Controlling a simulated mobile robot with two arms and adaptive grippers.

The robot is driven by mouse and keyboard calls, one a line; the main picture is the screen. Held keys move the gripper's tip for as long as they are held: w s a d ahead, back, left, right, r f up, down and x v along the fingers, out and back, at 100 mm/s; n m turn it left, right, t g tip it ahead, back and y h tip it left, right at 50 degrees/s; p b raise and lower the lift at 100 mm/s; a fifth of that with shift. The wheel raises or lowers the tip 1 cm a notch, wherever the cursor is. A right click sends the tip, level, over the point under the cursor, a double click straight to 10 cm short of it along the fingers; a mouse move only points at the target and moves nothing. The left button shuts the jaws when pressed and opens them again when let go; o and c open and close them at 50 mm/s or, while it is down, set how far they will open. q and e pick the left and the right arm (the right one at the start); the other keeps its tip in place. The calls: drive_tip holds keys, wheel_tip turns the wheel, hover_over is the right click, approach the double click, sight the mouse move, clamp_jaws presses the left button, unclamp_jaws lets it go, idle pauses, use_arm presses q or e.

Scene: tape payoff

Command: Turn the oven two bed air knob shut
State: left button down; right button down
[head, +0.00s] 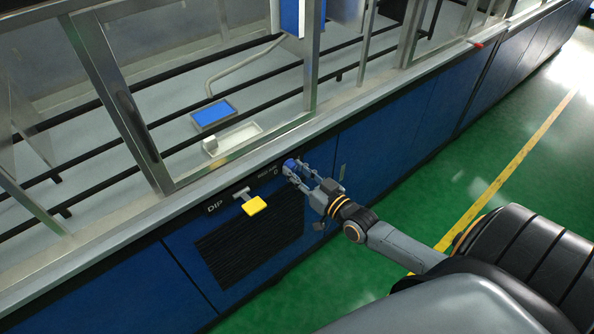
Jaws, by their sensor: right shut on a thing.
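A small blue knob (290,164) sits on the blue front panel of the machine, just under its pale top edge. How far the knob is turned cannot be told. My left gripper is not in view.
A yellow lever handle (255,206) beside the letters DIP sticks out left of my gripper, above a black louvred vent (250,245). Metal frame posts (125,105) rise above the panel. A white tray (233,138) and blue pad (213,115) lie behind. Green floor is clear at right.

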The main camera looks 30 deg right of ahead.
drive_tip(key=n+p, duration=0.1)
drive_tip(key=n, duration=0.1)
drive_tip(key=n+p, duration=0.1)
drive_tip(key=p, duration=0.1)
drive_tip(key=shift+r+n, duration=0.2)
drive_tip(key=shift+n, duration=0.2)
drive_tip(key=n+p, duration=0.1)
drive_tip(key=n, duration=0.3)
drive_tip(key=shift+p, duration=0.4)
drive_tip(key=n, duration=0.4)
drive_tip(key=shift+f+n+h+p, duration=0.1)
drive_tip(key=shift+n+h+p, duration=0.25)
drive_tip(key=shift+n+h, duration=0.05)
drive_tip(key=n, duration=0.4)
drive_tip(key=shift+a+h, duration=0.1)
drive_tip(key=shift+h, duration=0.2)
drive_tip(key=shift+n, duration=0.3)
drive_tip(key=c, duration=1)
unclamp_jaws()
drive_tip(key=shift+s, duration=0.25)
drive_tip(key=s, duration=0.7)
drive_tip(key=s+d, duration=0.1)
drive_tip(key=s, duration=0.3)
drive_tip(key=shift+s+r, duration=0.25)
drive_tip(key=shift+r, duration=0.05)
